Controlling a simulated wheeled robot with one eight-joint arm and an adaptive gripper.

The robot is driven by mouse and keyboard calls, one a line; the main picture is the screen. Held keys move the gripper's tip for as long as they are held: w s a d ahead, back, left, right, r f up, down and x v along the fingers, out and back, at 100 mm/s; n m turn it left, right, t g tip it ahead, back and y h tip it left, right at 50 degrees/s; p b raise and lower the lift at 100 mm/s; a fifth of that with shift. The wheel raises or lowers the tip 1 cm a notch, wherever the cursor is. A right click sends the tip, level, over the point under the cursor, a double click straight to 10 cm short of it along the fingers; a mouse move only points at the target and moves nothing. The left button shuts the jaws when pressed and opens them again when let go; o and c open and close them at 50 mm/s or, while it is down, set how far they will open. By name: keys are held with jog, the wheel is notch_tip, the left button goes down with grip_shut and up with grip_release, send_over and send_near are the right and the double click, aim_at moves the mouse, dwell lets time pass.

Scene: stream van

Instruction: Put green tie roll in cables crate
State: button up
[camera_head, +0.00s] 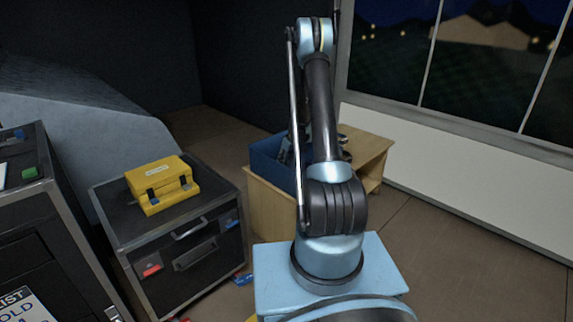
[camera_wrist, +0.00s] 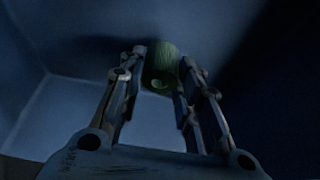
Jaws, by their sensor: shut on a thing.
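The green tie roll (camera_wrist: 162,62) shows in the wrist view as a small green cylinder with a hole in its end. My gripper (camera_wrist: 161,72) is shut on it, with a finger on each side. Around the roll in the wrist view are dark blue inner walls and a floor (camera_wrist: 60,110), so the roll is inside or just over a blue container. In the head view a blue crate (camera_head: 268,160) stands on a wooden unit, partly hidden behind my arm. My gripper is mostly hidden there, at the crate. I cannot tell whether the roll touches the crate floor.
The light wooden unit (camera_head: 268,205) holds the crate and extends right behind my arm. A black case (camera_head: 185,240) with a yellow box (camera_head: 160,183) on top stands to the left. Another black case (camera_head: 50,225) is at the far left. Floor is clear at right.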

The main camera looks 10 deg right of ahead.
jog(key=shift+f, duration=0.8)
jog(key=o, duration=1)
jog(key=shift+f, duration=0.1)
jog(key=shift+c, duration=0.2)
